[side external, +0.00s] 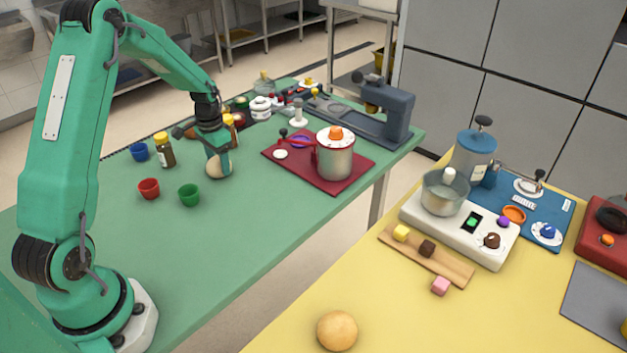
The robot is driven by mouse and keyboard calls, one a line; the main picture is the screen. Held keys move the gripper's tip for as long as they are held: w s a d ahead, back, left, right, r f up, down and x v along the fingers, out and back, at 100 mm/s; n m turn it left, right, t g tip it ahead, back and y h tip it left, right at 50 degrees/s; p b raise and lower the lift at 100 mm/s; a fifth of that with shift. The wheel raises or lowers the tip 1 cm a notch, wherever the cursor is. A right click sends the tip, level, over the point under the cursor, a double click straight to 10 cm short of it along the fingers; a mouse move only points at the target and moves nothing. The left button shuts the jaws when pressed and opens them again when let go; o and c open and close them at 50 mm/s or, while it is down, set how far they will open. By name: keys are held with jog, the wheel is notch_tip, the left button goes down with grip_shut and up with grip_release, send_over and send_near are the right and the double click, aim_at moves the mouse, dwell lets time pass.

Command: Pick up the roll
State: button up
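A small tan, rounded roll (214,170) is at the fingertips of my gripper (217,163), over the green table (240,240). A teal finger covers part of the roll. I cannot tell whether the fingers are closed on it, or whether it rests on the table or is just above it. A larger round golden bun (337,331) sits on the yellow table (290,335) at the front, well away from my gripper.
A red tray (355,180) with a pot (335,160) is to the right. The green table's front is clear.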

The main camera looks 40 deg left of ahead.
aim_at(217, 159)
jog(key=shift+c, duration=1.4)
jog(key=shift+r, duration=0.1)
jog(key=shift+r, duration=0.45)
notch_tip(217, 159, up, 3)
jog(key=shift+r, duration=0.1)
jog(key=d+r, duration=0.6)
jog(key=d, duration=0.5)
jog(key=shift+s+d+r, duration=0.3)
jog(key=shift+d+r, duration=0.05)
